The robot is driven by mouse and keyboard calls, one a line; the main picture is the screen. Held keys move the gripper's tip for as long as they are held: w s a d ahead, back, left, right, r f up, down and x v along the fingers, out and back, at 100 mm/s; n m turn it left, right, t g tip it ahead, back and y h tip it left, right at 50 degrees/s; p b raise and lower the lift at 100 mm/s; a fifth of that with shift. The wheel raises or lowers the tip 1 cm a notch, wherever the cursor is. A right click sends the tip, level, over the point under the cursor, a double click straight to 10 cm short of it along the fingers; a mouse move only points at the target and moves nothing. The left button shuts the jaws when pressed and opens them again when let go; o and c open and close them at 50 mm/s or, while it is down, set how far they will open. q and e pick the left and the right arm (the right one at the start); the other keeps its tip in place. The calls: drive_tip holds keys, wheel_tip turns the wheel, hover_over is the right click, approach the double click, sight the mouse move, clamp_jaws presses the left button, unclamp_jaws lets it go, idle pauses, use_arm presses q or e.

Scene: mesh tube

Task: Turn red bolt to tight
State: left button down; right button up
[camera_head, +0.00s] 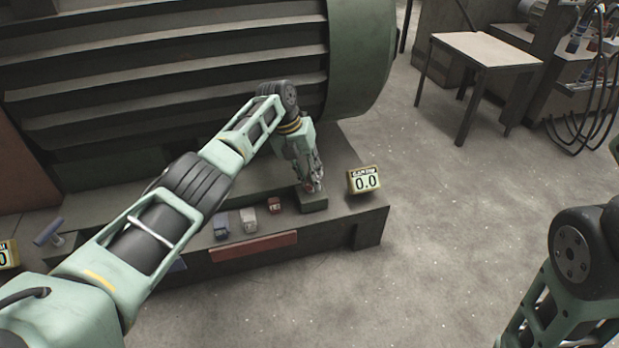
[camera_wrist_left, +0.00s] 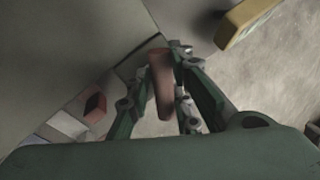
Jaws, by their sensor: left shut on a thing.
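My left gripper (camera_head: 314,186) points down at the right end of the machine's base ledge, over a small raised block (camera_head: 313,203). In the left wrist view its fingers (camera_wrist_left: 168,85) are closed around the red bolt (camera_wrist_left: 162,88). The bolt looks dull red and long in that view. In the head view only a bit of red shows between the fingertips, and the rest is hidden by them. A yellow-framed display (camera_head: 365,181) beside the gripper reads 0.0. My right gripper is out of the head view; only part of my right arm shows at the lower right.
Small blue (camera_head: 221,226), whitish (camera_head: 249,220) and red (camera_head: 274,205) blocks stand on the ledge left of the gripper. A grey-blue handle-like piece (camera_head: 48,232) is further left. A large ribbed green machine (camera_head: 170,60) rises behind. A table (camera_head: 487,50) stands at the back right; the floor between is clear.

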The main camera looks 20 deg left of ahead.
use_arm(q)
drive_tip(key=shift+d, duration=0.1)
drive_tip(key=c, duration=1.6)
unclamp_jaws()
drive_tip(key=shift+c, duration=0.2)
drive_tip(key=shift+o, duration=0.4)
